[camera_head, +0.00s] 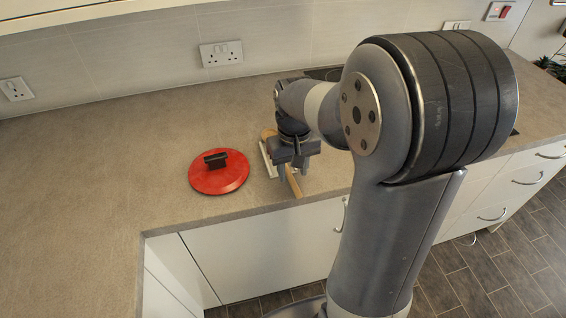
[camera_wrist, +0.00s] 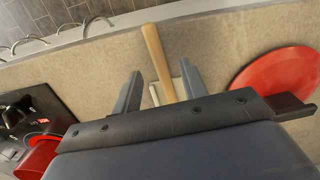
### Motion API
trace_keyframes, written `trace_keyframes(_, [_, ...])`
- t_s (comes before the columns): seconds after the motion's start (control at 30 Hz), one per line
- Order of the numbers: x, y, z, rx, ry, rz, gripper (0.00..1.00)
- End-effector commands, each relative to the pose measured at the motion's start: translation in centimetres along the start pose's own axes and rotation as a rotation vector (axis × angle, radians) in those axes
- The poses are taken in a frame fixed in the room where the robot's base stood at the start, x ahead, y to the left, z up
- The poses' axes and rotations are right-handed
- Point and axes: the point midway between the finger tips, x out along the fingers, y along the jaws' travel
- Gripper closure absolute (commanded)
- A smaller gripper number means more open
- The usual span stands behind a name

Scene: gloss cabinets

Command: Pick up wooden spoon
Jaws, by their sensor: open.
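The wooden spoon lies on the counter, and its pale handle (camera_head: 292,182) sticks out below my gripper in the head view. In the wrist view the handle (camera_wrist: 157,58) runs between the two fingers toward the counter's front edge. My gripper (camera_head: 287,165) is over the spoon, pointing down. In the wrist view my gripper (camera_wrist: 158,92) is open, with one finger on each side of the handle and gaps to both. The spoon's other end is mostly hidden by my gripper.
A red round lid (camera_head: 219,174) with a dark handle lies just left of my gripper. A white flat object (camera_head: 267,160) lies beside the spoon. A black appliance (camera_wrist: 32,118) and a red item (camera_wrist: 38,155) show in the wrist view. The counter (camera_head: 110,165) is clear at left.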

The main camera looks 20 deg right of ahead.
Motion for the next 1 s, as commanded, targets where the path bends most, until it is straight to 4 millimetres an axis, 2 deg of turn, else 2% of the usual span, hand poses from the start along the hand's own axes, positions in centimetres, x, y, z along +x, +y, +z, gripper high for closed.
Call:
trace_keyframes(0.03, [0.8, 0.0, 0.1, 0.000, -0.005, 0.000, 0.59])
trace_keyframes(0.17, [2.2, 0.0, 0.1, 0.000, -0.003, 0.000, 0.59])
trace_keyframes(0.43, [2.5, 0.0, 0.0, 0.000, 0.000, 0.000, 0.59])
trace_keyframes(0.93, [2.5, 0.0, 0.0, 0.000, 0.000, 0.000, 1.00])
trace_keyframes(1.0, [2.5, 0.0, 0.0, 0.000, 0.000, 0.000, 1.00])
